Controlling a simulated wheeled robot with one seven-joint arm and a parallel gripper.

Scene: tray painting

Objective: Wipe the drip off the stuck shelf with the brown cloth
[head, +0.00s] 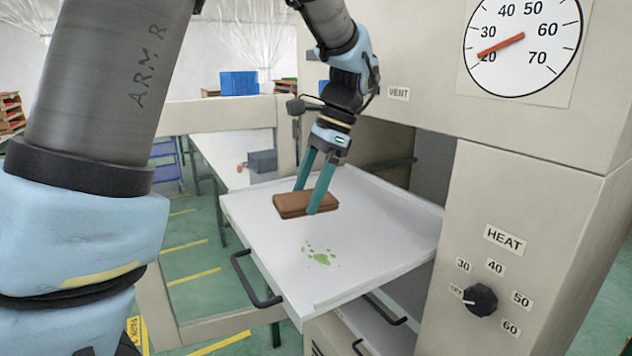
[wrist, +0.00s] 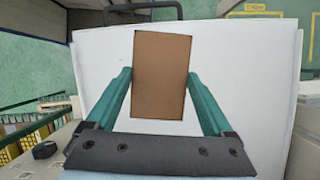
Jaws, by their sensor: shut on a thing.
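The brown cloth (head: 306,204) is a folded pad held between the two teal fingers of my gripper (head: 314,196). In the wrist view my gripper (wrist: 160,90) has a finger on each side of the cloth (wrist: 161,75). The white shelf (head: 385,240) sticks out of the cream machine, and it fills most of the wrist view (wrist: 225,50). The drip (head: 320,254) is a patch of green spots on the shelf, nearer the front handle than the cloth. I cannot tell whether the cloth touches the shelf. The drip does not show in the wrist view.
A black handle (head: 256,283) runs along the shelf's outer edge. A lower drawer (head: 365,318) is partly out beneath it. The machine's front panel (head: 540,210) with a heat knob (head: 480,300) and dial (head: 522,45) stands at the right. Open green floor lies to the left.

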